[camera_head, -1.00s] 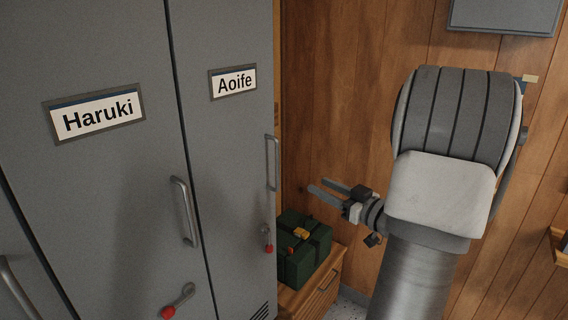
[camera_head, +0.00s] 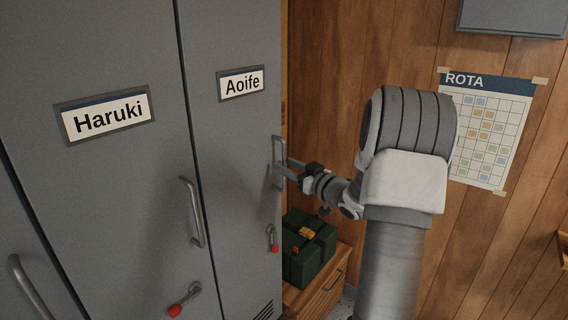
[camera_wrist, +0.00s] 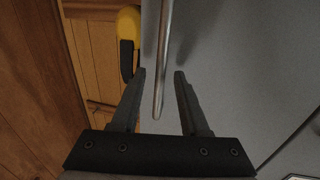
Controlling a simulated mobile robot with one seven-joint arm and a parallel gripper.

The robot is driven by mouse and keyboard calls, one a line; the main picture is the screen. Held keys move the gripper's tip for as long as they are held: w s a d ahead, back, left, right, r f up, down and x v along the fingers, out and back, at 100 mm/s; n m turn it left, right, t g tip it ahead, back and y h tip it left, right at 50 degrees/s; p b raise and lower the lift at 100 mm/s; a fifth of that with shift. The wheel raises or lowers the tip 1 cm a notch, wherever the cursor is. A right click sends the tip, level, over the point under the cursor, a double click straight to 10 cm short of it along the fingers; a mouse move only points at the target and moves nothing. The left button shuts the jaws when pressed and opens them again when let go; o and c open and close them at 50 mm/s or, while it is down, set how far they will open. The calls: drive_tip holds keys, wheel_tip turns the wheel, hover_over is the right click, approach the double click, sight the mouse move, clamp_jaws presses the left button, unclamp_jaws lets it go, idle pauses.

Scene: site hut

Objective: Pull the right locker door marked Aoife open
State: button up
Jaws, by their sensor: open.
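The grey locker door marked Aoife (camera_head: 228,130) is shut, with its name plate (camera_head: 241,83) near the top. Its upright bar handle (camera_head: 278,150) is at the door's right side; it also shows in the wrist view (camera_wrist: 164,70). My gripper (camera_head: 281,170) is at the handle in the head view. In the wrist view my gripper (camera_wrist: 160,78) is open, with the handle's bar running between its two fingers and a gap on each side. A red-tipped latch lever (camera_head: 274,240) sits below the handle.
The Haruki door (camera_head: 110,190), with its own handle (camera_head: 191,212), is shut at left. A green box (camera_head: 308,250) stands on a wooden cabinet (camera_head: 325,292) beside the locker. A yellow thing (camera_wrist: 128,22) shows in the wrist view. A rota sheet (camera_head: 487,130) hangs on the wooden wall.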

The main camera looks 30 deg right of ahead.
drive_tip(key=shift+w+a, duration=0.1)
drive_tip(key=shift+w, duration=0.7)
clamp_jaws()
idle(0.9)
